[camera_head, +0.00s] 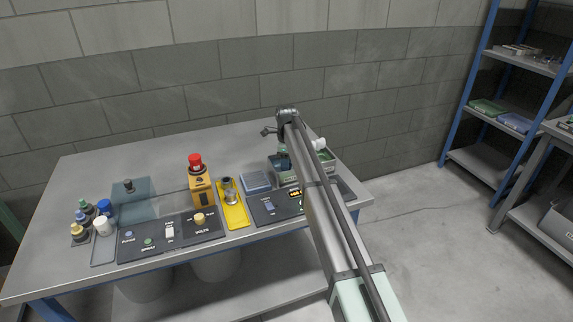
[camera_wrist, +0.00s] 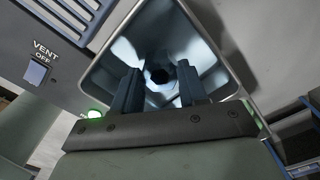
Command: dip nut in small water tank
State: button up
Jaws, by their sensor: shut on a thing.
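In the wrist view, the two blue-grey fingers of my gripper (camera_wrist: 158,72) reach down into a square, metal-walled small water tank (camera_wrist: 216,58). A small dark nut (camera_wrist: 160,76) sits between the fingertips. The tank's inside is shiny, with bright patches. I cannot tell whether the nut touches the water. In the head view, the arm reaches over the right part of the table, and the gripper and nut are mostly hidden behind it.
In the wrist view, a grey panel marked VENT OFF (camera_wrist: 38,72) stands beside the tank. In the head view, an orange device with a red top (camera_head: 200,188), a yellow tray (camera_head: 236,217) and small bottles (camera_head: 80,234) stand to the left. A blue shelf (camera_head: 476,95) is at right.

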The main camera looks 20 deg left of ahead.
notch_tip(320, 180, up, 8)
jog(key=shift+r, duration=0.2)
dwell(1.1)
dwell(1.2)
